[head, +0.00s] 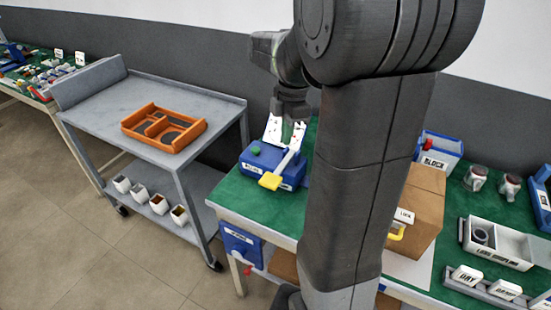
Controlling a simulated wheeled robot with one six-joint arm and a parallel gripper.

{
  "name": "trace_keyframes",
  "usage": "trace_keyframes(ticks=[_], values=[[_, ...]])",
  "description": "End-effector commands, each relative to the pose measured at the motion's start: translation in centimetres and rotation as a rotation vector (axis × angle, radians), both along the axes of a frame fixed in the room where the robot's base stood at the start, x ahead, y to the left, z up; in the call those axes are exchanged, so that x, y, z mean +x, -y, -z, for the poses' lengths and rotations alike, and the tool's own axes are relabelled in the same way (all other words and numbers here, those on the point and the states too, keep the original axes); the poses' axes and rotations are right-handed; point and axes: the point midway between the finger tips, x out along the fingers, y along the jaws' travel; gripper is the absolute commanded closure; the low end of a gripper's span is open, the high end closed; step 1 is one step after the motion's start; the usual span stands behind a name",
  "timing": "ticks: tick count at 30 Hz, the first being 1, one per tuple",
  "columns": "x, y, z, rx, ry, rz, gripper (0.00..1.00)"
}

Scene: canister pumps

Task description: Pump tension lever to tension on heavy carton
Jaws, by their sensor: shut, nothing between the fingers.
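A blue box-shaped device (293,173) stands on the green-topped bench, with a green knob (255,151) on top. A pale lever with a yellow end (270,181) slants down toward the front of this device. My gripper (285,140) is just above and behind the device, pointing down. It is shut and empty; whether it touches the lever cannot be told. A brown carton (422,205) stands to the right, partly hidden by my arm. A small white label and a yellow handle (398,232) show at its left side.
My arm's large dark link blocks the middle of the view. A grey cart (95,100) with an orange tray (135,116) stands left. A blue bin (438,147), jars (475,178) and a white divided tray (500,243) occupy the bench's right.

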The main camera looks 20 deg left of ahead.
Motion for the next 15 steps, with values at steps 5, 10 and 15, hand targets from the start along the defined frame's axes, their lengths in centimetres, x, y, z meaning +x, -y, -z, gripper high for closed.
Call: trace_keyframes(ticks=[5, 10, 15], values=[[-1.1, -1.1, 1.2, -0.003, -0.006, -0.004, 1.00], [-2.0, -1.6, 2.7, -0.003, -0.003, -0.001, 1.00], [-2.3, -1.8, 3.5, -0.001, 0.000, 0.000, 1.00]])
